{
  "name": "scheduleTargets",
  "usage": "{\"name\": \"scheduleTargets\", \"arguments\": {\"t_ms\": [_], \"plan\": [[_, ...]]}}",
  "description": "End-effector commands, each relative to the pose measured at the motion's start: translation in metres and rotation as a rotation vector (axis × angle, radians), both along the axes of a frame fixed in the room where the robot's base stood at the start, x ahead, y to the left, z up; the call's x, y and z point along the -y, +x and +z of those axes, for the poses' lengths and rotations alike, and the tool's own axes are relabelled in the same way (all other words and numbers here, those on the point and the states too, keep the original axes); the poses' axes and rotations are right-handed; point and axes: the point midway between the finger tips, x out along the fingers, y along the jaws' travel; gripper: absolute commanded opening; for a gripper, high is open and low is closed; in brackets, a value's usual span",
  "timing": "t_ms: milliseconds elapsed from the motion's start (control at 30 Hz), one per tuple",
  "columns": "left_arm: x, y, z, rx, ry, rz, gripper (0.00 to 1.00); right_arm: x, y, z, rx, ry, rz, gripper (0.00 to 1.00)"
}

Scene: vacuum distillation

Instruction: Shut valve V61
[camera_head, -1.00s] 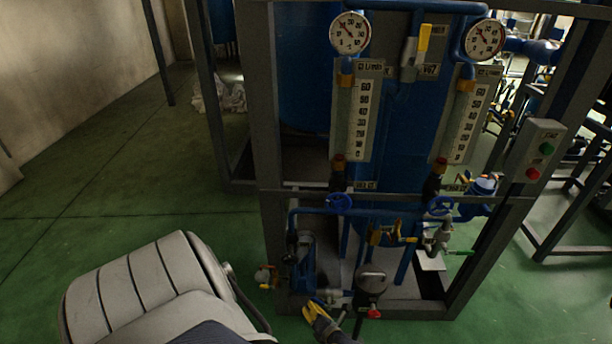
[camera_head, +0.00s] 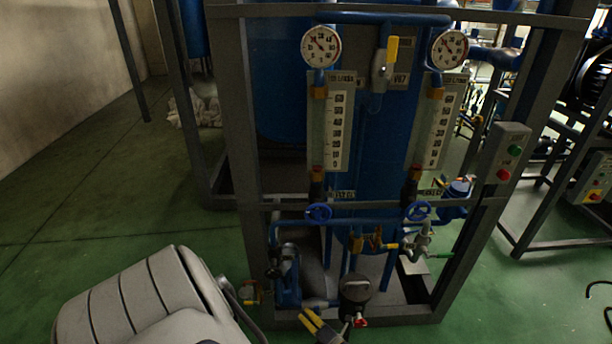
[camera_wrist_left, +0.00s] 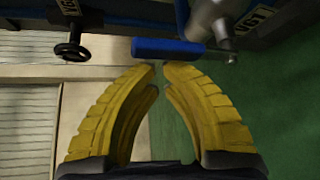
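My left gripper (camera_head: 311,318) is low at the front of the blue rig, its yellow fingers pointing up and left. In the left wrist view its fingertips (camera_wrist_left: 159,70) are close together with a narrow gap and nothing between them. Just beyond the tips lies a blue bar-shaped valve handle (camera_wrist_left: 168,50), apart from them, beside a grey valve body (camera_wrist_left: 215,18). A tag (camera_wrist_left: 260,14) at the upper right seems to read V61 or V67, so I cannot tell for sure that this is valve V61. My right gripper is not in view.
A black handwheel (camera_wrist_left: 73,51) is left of the handle. The rig's grey frame (camera_head: 232,120) carries gauges (camera_head: 321,46), blue handwheels (camera_head: 319,212) and a yellow-handled valve (camera_head: 385,62). A button box (camera_head: 507,152) is at right. Green floor (camera_head: 90,215) is clear at left.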

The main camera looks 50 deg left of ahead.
Motion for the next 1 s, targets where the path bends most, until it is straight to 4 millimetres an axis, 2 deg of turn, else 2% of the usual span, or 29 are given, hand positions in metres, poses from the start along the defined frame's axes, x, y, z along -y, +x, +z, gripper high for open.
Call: {"name": "scheduleTargets", "arguments": {"t_ms": [33, 400, 867, 1000], "plan": [[0.0018, 0.0056, 0.0034, 0.009, 0.003, -0.004, 0.0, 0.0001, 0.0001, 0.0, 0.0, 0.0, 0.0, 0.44], [0.0063, 0.0134, 0.0073, 0.016, 0.002, -0.008, 0.0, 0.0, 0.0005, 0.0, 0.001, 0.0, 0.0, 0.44], [0.0074, 0.0144, 0.0076, 0.02, 0.001, -0.01, 0.0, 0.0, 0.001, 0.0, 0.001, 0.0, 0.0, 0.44], [0.0039, 0.0094, 0.007, 0.019, 0.001, -0.011, 0.0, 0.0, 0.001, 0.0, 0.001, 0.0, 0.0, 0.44]]}}
